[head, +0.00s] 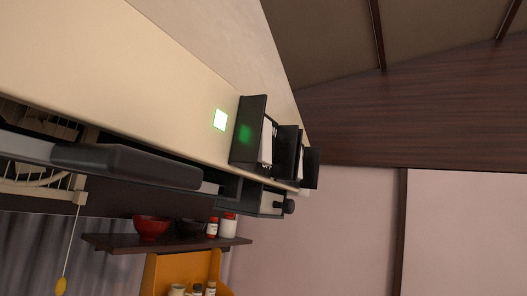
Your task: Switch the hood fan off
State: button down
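The cream hood panel (165,90) runs from the upper left toward the middle of the head view. A small square lamp (219,119) on it glows green. Just right of the lamp, several black block-like parts with pale inserts stand out in a row, the nearest (250,130) showing a green reflection. I cannot tell which part is the fan switch or how it is set. A dark bar with grey ends (130,165) reaches in from the left below the panel. I cannot make out my gripper's fingertips or whether anything touches the switch area.
A pull cord with a yellow end (61,286) hangs at the lower left beside a pale wire rack (38,187). Below, a dark shelf (120,243) holds a red bowl (151,228), a dark bowl and small jars. The right side is open toward a plain wall (320,240).

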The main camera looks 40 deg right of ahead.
aim_at(265, 157)
jog(key=u, duration=1.5)
jog(key=k, duration=1.25)
jog(key=z, duration=1.3)
jog(key=i, duration=0.45)
jog(key=z, duration=0.2)
